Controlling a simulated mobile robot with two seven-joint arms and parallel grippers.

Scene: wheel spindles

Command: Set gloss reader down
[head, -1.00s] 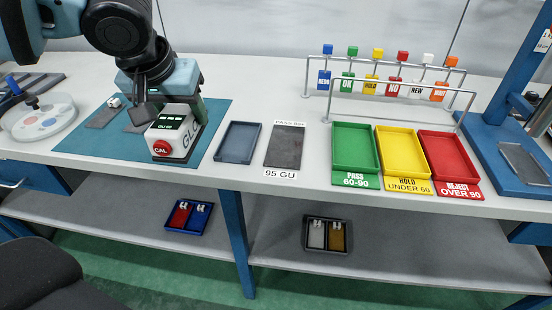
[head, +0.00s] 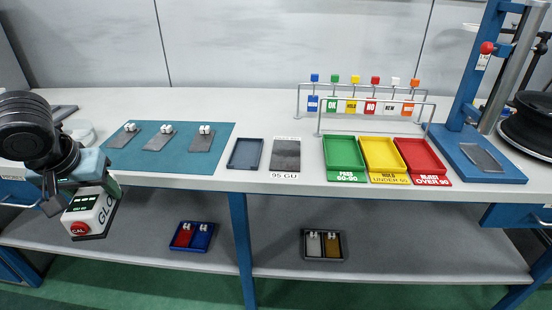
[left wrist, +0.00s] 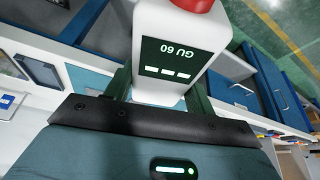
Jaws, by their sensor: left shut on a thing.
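My right gripper is not in view.
A dark blue tray (head: 245,154) and a dark panel (head: 286,154) labelled 95 GU lie right of the mat. Green (head: 343,153), yellow (head: 382,154) and red (head: 420,156) trays follow. A rack of coloured tags (head: 360,105) stands behind. A blue press stand (head: 478,158) is at right.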

